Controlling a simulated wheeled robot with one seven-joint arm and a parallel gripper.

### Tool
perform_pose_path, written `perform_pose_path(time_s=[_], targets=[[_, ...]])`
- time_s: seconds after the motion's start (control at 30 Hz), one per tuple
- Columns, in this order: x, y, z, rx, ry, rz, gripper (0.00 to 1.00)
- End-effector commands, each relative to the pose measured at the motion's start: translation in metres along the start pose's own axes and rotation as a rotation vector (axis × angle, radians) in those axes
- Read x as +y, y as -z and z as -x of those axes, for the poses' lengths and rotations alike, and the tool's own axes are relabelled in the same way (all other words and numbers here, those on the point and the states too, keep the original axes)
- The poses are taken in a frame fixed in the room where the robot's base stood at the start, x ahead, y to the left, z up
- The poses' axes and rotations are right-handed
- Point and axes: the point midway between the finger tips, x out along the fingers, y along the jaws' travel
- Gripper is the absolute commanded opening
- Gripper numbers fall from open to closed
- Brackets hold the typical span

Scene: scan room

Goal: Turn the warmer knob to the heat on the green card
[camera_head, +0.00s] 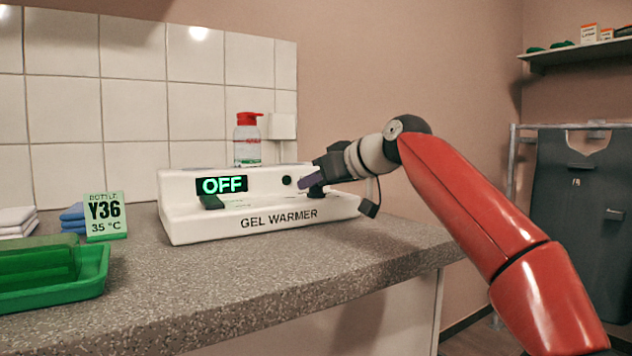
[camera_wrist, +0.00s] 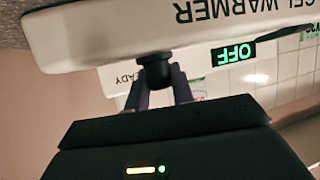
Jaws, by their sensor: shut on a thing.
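The white gel warmer (camera_head: 275,229) stands on the counter, and its display (camera_head: 221,185) reads OFF. The display also shows upside down in the wrist view (camera_wrist: 234,53). The black warmer knob (camera_wrist: 154,71) sits at the warmer's edge between my fingertips in the wrist view. My gripper (camera_wrist: 160,86) is shut on the knob. In the head view, my gripper (camera_head: 313,184) is at the warmer's right end and partly covers the knob; any knob marks cannot be read.
A bottle with a red cap (camera_head: 247,142) stands at the warmer's back. A green tray (camera_head: 90,276) is at the counter's left, with folded blue cloths (camera_head: 73,219) and white cloths (camera_head: 15,222) behind it. The front of the grey counter (camera_head: 300,285) is clear.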

Motion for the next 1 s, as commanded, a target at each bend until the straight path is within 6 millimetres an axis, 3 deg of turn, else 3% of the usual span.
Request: perform_pose_path(time_s=[0.37, 1.0], targets=[[-0.0021, 0.0013, 0.0011, 0.000, -0.179, -0.065, 0.01], [-0.0035, 0.0048, -0.0002, 0.002, -0.705, -0.285, 0.01]])
